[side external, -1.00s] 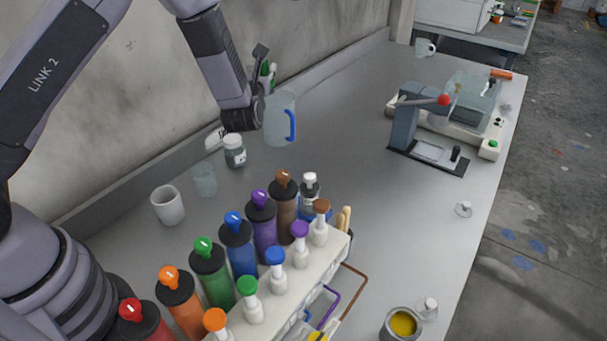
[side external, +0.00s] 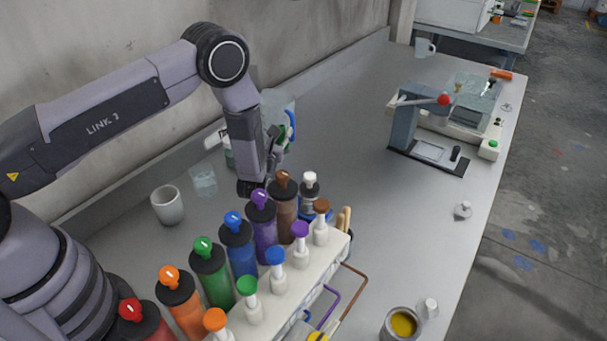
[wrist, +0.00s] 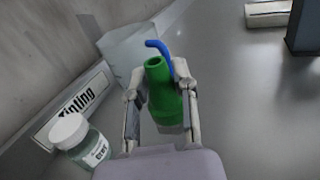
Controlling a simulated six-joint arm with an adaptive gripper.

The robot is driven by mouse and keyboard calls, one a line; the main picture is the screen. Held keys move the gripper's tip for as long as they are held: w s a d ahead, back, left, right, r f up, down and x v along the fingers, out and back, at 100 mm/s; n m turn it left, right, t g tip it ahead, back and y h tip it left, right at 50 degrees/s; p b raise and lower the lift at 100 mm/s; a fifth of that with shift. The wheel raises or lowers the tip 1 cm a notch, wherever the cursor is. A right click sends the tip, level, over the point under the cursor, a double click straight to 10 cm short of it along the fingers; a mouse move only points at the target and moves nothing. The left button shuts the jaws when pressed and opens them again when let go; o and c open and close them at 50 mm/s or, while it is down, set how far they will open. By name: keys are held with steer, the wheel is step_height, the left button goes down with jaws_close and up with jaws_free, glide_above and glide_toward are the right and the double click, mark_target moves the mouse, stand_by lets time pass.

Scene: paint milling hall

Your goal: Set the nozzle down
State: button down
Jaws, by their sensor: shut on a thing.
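My gripper (wrist: 160,105) is shut on a green nozzle (wrist: 161,88), a tapered piece with an open narrow end, seen between the two fingers in the wrist view. In the side external view the nozzle (side external: 284,139) shows as a small green patch beside my gripper (side external: 277,141), behind the row of bottles. My wrist hides part of it. I cannot tell whether the nozzle touches the bench (side external: 350,190).
A clear jug (side external: 281,103) with a blue handle stands close behind the nozzle. A lidded jar (wrist: 77,139) and a "Tinting" sign (wrist: 77,105) are at left. Colored bottles (side external: 211,270) stand in front. Bench is clear to the right, before the lever press (side external: 405,125).

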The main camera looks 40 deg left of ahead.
steer(key=shift+f, duration=3.25)
steer(key=shift+f, duration=0.55)
steer(key=c, duration=0.8)
jaws_free()
